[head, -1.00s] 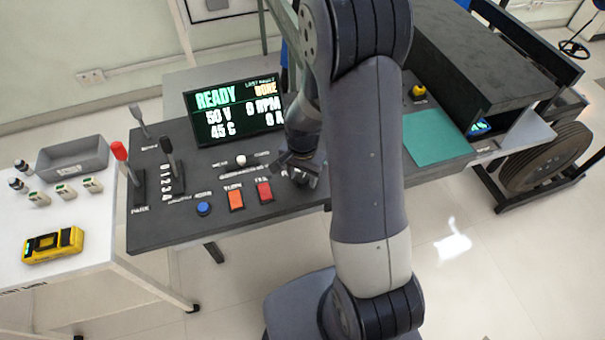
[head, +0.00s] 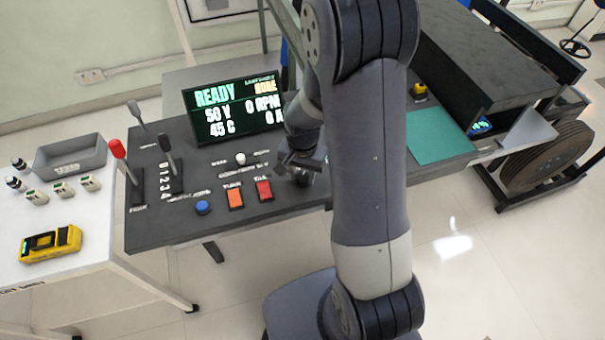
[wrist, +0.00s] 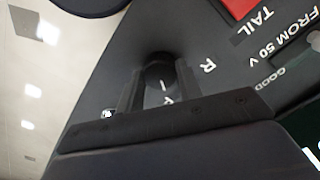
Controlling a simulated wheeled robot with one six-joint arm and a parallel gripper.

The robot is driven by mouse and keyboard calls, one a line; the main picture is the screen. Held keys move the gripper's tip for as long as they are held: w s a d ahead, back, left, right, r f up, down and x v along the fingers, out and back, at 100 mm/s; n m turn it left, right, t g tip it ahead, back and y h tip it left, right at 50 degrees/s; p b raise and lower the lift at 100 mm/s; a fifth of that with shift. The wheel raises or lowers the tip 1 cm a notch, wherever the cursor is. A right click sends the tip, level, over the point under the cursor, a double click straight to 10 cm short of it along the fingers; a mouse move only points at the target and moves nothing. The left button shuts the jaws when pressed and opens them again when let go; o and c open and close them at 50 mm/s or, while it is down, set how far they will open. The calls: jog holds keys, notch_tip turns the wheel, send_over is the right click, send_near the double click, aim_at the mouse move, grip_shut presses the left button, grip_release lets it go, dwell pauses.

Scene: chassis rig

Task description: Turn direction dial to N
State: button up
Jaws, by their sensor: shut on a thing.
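The direction dial (wrist: 160,70) is a dark round knob on the black console panel, with a small white mark on it. My gripper (wrist: 163,88) is shut on the dial, one finger on each side of it in the wrist view. A white letter R (wrist: 208,67) is printed on the panel to the right of the dial. No N label can be read. In the head view my gripper (head: 299,168) is down at the console's right part, and it and my arm largely hide the dial.
The console (head: 150,228) also carries a READY screen (head: 235,108), a red-tipped lever (head: 118,149), a blue button (head: 203,208), orange (head: 235,198) and red (head: 264,190) buttons left of my gripper. A green mat (head: 440,137) lies to the right.

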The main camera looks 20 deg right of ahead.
aim_at(302, 176)
jog(key=n+b, duration=0.2)
jog(key=n, duration=0.4)
jog(key=shift+n, duration=0.3)
dwell(0.5)
jog(key=o, duration=1)
notch_tip(302, 176, up, 11)
jog(key=shift+f, duration=0.1)
